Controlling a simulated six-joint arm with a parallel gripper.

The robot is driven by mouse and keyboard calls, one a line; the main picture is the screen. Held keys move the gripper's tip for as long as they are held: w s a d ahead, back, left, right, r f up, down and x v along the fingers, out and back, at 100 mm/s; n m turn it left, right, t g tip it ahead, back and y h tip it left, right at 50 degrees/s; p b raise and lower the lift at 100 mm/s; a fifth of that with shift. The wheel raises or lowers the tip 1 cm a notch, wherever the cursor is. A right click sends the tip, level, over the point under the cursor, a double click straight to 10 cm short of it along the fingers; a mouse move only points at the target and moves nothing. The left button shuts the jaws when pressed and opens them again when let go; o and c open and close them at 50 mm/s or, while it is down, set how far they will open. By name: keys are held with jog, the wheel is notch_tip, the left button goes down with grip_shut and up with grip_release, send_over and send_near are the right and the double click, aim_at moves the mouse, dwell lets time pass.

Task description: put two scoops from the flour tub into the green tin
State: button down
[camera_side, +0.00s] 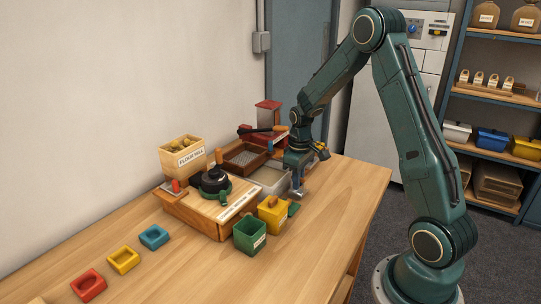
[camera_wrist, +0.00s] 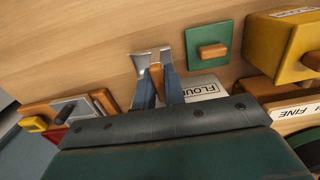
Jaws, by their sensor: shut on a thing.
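My gripper (camera_side: 298,188) is shut on the wooden handle of a small metal scoop (camera_wrist: 151,59), over the table beside the flour tub. Its fingers (camera_wrist: 158,84) close around the handle in the wrist view. I cannot tell whether the scoop holds flour. The pale flour tub (camera_wrist: 207,87) is partly hidden by my wrist; it also shows in the side view (camera_side: 266,182), left of my gripper. The open green tin (camera_side: 249,236) stands toward the front, away from my gripper. Its inside is too dark to judge. A green lid with a wooden knob (camera_wrist: 212,50) lies flat on the table.
A yellow tin (camera_side: 272,214) with a knobbed lid stands between the green tin and my gripper. The flour mill (camera_side: 205,205) is to the left, with a brown tray (camera_side: 244,158) behind. Red, yellow and blue blocks (camera_side: 123,260) lie front left.

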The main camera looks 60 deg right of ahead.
jog(key=shift+r, duration=2.5)
jog(key=shift+r, duration=0.6)
notch_tip(320, 180, up, 11)
jog(key=w+a+y, duration=0.2)
jog(key=w+a, duration=0.2)
jog(key=w, duration=0.4)
jog(key=shift+s+a+f, duration=0.15)
jog(key=shift+f, duration=2.45)
jog(key=shift+f, duration=0.15)
